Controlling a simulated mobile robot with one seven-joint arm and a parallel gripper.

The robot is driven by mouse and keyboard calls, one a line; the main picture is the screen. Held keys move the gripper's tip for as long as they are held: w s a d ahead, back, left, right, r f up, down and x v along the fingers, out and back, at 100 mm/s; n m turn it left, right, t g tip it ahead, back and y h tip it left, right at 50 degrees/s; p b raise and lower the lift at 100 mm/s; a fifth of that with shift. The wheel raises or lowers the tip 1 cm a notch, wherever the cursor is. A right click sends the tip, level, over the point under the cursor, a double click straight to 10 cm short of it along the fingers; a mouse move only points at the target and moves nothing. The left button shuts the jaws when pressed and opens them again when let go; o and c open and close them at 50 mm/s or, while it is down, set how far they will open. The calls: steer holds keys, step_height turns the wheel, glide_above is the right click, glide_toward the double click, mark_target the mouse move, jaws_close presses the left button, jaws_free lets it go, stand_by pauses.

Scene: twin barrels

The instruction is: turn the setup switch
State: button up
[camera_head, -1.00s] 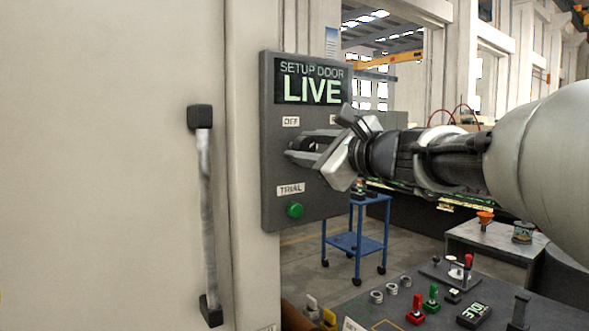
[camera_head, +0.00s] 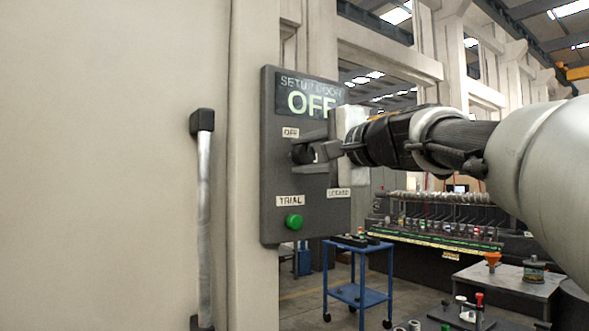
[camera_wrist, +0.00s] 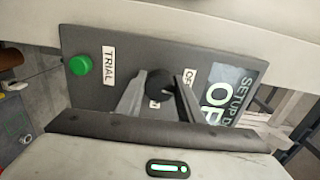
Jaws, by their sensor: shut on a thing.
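The setup switch (camera_head: 303,154) is a dark round knob on the grey setup door panel (camera_head: 274,190). It sits just below the OFF label (camera_head: 290,132). The panel's display (camera_head: 309,97) reads "SETUP DOOR" and "OFF". My gripper (camera_head: 309,152) reaches in from the right and is shut on the knob. In the wrist view the knob (camera_wrist: 160,85) lies between the two fingers, which partly hide the labels around it. A green button (camera_head: 294,222) sits below the TRIAL label (camera_head: 290,201), and a further label (camera_head: 338,193) is at the panel's lower right.
A tall door handle (camera_head: 204,215) stands left of the panel on the pale wall. A blue cart (camera_head: 357,293) is below and right of the panel. A grey table (camera_head: 508,277) is farther right.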

steer(key=shift+f+n+b, duration=0.1)
steer(key=shift+n+b, duration=0.35)
steer(key=shift+n, duration=0.25)
steer(key=o, duration=1)
steer(key=shift+o, duration=0.2)
steer(key=v, duration=1.7)
steer(key=shift+s, duration=0.2)
